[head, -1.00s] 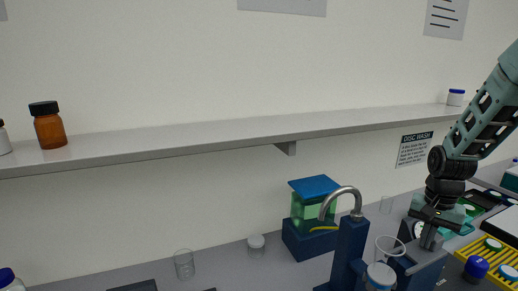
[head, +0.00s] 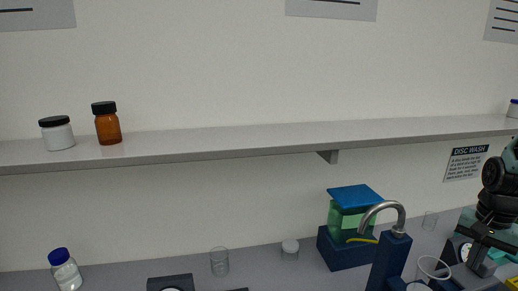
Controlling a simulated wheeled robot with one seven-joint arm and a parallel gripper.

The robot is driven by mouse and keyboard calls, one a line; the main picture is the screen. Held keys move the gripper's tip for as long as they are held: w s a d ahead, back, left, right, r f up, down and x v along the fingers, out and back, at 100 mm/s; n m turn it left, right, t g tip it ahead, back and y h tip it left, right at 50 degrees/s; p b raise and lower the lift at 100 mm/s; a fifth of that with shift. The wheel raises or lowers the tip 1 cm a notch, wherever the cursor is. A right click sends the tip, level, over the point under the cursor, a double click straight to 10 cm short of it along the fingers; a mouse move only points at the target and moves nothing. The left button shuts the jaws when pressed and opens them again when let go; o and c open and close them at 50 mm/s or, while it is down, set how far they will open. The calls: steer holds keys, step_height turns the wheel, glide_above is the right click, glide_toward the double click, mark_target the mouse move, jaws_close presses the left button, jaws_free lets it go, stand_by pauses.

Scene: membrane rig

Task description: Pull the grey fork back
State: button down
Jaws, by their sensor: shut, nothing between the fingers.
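My gripper (head: 490,238) is at the right edge of the head view, over the bench beside a dark blue stand. It is shut and empty; its fingertips are small and hard to make out. A grey upright piece (head: 478,258) shows just under the gripper; I cannot tell whether it is the grey fork or part of my gripper. I cannot make out the fork clearly anywhere else. The dark blue stand (head: 388,263) carries a curved metal spout (head: 386,207), with a clear cup (head: 432,270) to its right.
A blue-lidded green container (head: 350,220) stands on a blue block. A long shelf (head: 250,143) crosses the wall above, holding bottles.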

mark_target(466, 276)
step_height(466, 276, up, 6)
steer(key=p, duration=0.4)
steer(key=shift+p, duration=0.3)
steer(key=shift+r, duration=0.1)
